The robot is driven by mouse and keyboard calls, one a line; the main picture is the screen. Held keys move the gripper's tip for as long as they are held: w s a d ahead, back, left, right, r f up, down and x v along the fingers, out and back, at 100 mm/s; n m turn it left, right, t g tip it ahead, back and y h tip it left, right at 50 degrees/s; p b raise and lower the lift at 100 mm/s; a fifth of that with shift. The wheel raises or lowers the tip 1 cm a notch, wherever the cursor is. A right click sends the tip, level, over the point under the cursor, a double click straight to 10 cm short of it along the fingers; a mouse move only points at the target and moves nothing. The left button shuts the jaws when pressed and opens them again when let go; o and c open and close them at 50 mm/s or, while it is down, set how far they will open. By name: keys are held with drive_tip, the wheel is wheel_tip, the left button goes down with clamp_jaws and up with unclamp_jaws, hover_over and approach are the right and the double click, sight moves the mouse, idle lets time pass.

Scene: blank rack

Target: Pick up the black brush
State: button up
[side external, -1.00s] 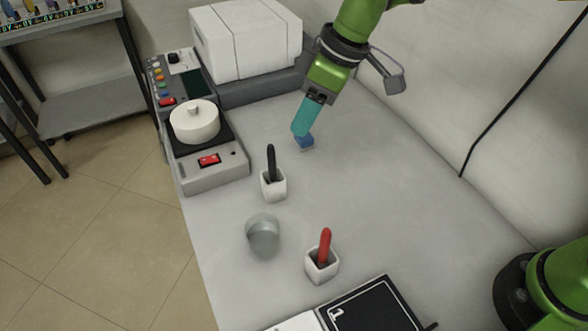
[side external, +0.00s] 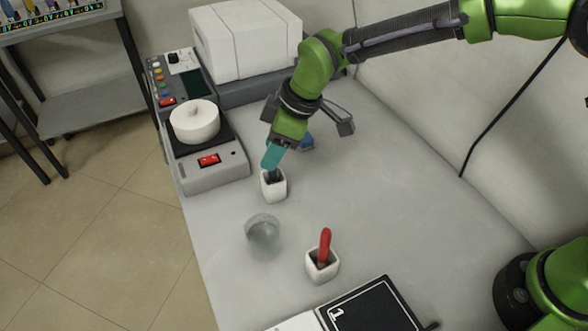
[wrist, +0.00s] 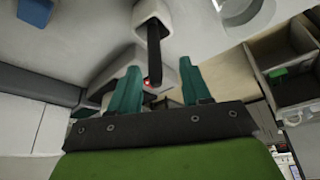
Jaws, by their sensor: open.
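The black brush (wrist: 153,48) stands handle-up in a white square holder (side external: 274,190). In the side view only a short dark part of the brush (side external: 272,177) shows above the holder, the rest hidden by my gripper. My gripper (side external: 272,158) is right over the holder with its teal fingers pointing down. In the wrist view my gripper (wrist: 160,72) is open, with a finger on each side of the handle's end and gaps visible at both sides.
A blue block (side external: 307,142) sits just behind my gripper. A clear glass (side external: 263,234) and a second white holder (side external: 321,266) with a red brush (side external: 325,244) stand in front. A grey device (side external: 215,168) bearing a white pot (side external: 194,123) is to the left. The table's right side is clear.

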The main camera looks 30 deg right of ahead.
drive_tip(key=x, duration=0.5)
drive_tip(key=shift+d+f, duration=0.1)
drive_tip(key=shift+d, duration=0.25)
clamp_jaws()
